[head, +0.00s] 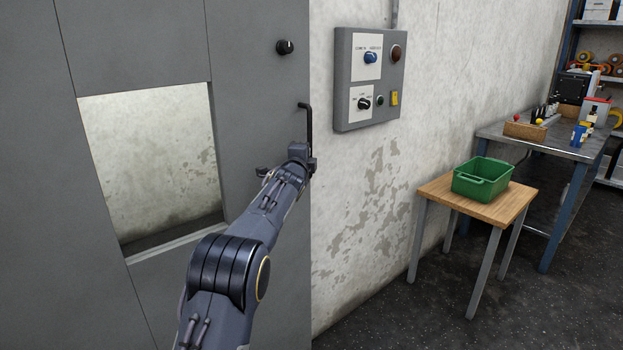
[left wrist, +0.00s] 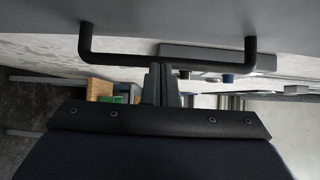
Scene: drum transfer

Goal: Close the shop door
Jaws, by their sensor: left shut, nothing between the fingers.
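The grey door panel (head: 262,100) stands upright at the left of the head view, with a black knob (head: 285,47) near its top right. A black bar handle (head: 307,122) is on its right side. The bar also runs across the left wrist view (left wrist: 115,58). My left gripper (head: 303,158) is at the lower end of the handle. Its fingers (left wrist: 160,72) are together, close against the bar, with nothing between them; I cannot tell whether they touch it. How far the door stands open is unclear. My right gripper is not in view.
A window (head: 150,165) left of the handle shows a worn wall behind. A grey control box (head: 345,85) with switches hangs on the wall to the right. A wooden table (head: 450,199) with a green bin (head: 482,187) and a cluttered metal workbench (head: 560,145) stand further right.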

